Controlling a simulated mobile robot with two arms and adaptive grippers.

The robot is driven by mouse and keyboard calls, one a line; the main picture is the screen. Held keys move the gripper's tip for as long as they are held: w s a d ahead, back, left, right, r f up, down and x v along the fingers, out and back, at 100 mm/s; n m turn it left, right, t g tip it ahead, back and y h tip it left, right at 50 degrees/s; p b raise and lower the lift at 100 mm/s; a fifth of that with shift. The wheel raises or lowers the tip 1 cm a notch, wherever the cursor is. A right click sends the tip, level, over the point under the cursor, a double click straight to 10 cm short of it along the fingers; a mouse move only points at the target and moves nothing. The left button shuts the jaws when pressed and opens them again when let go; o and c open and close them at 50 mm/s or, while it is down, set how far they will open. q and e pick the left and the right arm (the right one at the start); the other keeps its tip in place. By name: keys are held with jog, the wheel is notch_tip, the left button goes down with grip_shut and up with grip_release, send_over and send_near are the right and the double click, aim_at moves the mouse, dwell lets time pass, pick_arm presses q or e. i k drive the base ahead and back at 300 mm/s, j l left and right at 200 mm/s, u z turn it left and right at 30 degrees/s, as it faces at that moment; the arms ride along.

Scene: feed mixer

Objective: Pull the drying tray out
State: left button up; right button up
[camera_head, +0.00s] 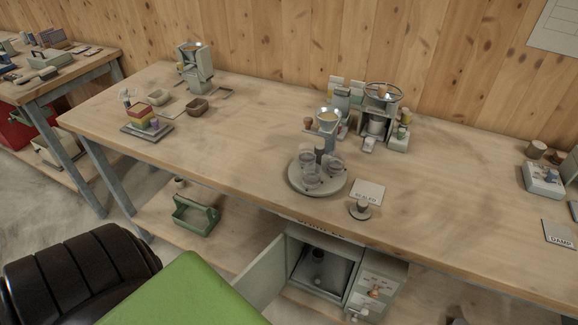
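A grey cabinet (352,297) stands under the front edge of the bench, with its door (262,276) swung open to the left. A dark, flat surface (308,277) shows inside it; it may be the drying tray, but I cannot tell for sure. A small dark cup-like piece (318,256) stands in the dim inside. A control panel (376,288) with an orange knob is on the cabinet's right side. Lettering above the opening is mostly hidden by the bench edge. Neither of my grippers is in view.
On the bench (240,150), above the cabinet, are a round turntable (300,184) with glass jars, a white card (369,192) and a small knobbed piece (360,209). A green caddy (194,214) sits on the lower shelf, left of the open door.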

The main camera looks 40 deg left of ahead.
aim_at(330, 277)
jog(key=j+z, duration=0.15)
jog(key=j, duration=0.25)
jog(key=k+j+z, duration=0.2)
jog(key=j, duration=0.2)
jog(key=j+z, duration=0.15)
jog(key=j, duration=0.25)
jog(key=k+j+z, duration=0.15)
jog(key=j, duration=0.25)
jog(key=k+j+z, duration=0.15)
jog(key=j, duration=0.2)
jog(key=k+j+z, duration=0.2)
jog(key=j, duration=0.15)
jog(key=k+j, duration=0.1)
jog(key=j, duration=0.2)
jog(key=k+j, duration=0.1)
jog(key=j, duration=0.15)
jog(key=l+u, duration=1)
jog(key=l, duration=0.9)
